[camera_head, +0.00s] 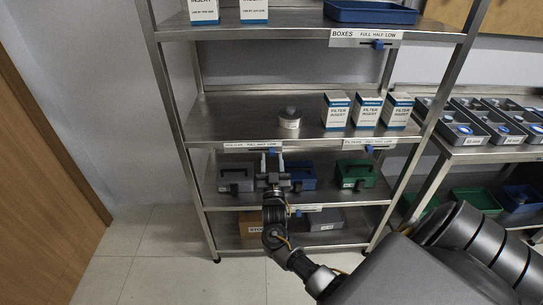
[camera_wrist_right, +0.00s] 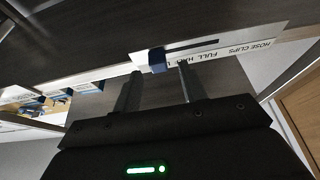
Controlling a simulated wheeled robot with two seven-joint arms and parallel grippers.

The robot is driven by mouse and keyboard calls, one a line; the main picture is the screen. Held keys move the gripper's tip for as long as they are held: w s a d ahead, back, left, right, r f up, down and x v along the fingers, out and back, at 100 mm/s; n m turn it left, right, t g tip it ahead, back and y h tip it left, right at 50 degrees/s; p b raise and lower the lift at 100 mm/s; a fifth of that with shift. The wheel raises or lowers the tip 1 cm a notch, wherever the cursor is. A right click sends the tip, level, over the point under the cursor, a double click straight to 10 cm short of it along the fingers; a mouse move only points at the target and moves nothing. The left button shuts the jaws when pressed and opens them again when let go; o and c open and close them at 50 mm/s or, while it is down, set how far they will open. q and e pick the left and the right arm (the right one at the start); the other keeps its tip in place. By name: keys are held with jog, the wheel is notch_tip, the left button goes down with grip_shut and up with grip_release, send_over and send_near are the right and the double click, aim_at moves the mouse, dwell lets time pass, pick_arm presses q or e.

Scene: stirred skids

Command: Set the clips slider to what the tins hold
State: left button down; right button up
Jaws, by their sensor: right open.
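The clips label strip (camera_head: 250,146) runs along the edge of the middle shelf. It reads HOSE CLIPS, FULL, HALF, LOW. Its blue slider (camera_head: 272,149) sits toward the LOW end; the exact mark is hard to read. My right gripper (camera_head: 272,162) is open just below it. In the right wrist view the blue slider (camera_wrist_right: 157,61) lies between the spread fingertips of my right gripper (camera_wrist_right: 159,70), with gaps to both sides. One grey tin (camera_head: 289,121) stands on the shelf above the strip; its contents cannot be made out. My left gripper is out of view.
White-and-blue filter boxes (camera_head: 367,111) stand right of the tin, above another slider strip (camera_head: 369,147). A boxes strip (camera_head: 365,39) is on the upper shelf. Grey (camera_head: 236,178), blue (camera_head: 301,177) and green (camera_head: 356,174) cases sit on the shelf below, behind my right gripper.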

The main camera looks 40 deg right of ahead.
jog(key=shift+x, duration=0.9)
grip_shut()
